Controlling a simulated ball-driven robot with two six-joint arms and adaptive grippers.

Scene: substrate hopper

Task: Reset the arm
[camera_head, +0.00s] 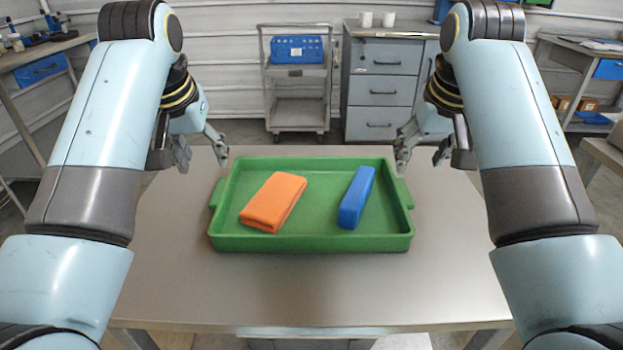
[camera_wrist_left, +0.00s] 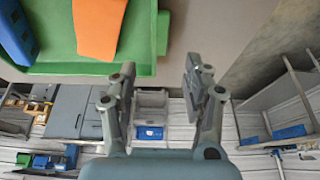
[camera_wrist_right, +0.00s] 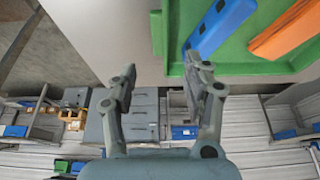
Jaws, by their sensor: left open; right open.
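My left gripper (camera_head: 202,152) is open and empty at the upper left of the green tray, above the table's far part. In the left wrist view its two fingers (camera_wrist_left: 160,92) stand apart with nothing between them. My right gripper (camera_head: 422,155) is open and empty at the tray's upper right. In the right wrist view its fingers (camera_wrist_right: 160,88) are also apart and empty. Both grippers are clear of the tray and its contents.
A green tray (camera_head: 310,243) stands on the grey table (camera_head: 300,295). It holds a folded orange cloth (camera_head: 273,202) and a blue block (camera_head: 356,197). Behind are a cart (camera_head: 297,105) with a blue bin and a grey drawer cabinet (camera_head: 384,88). The table's front is clear.

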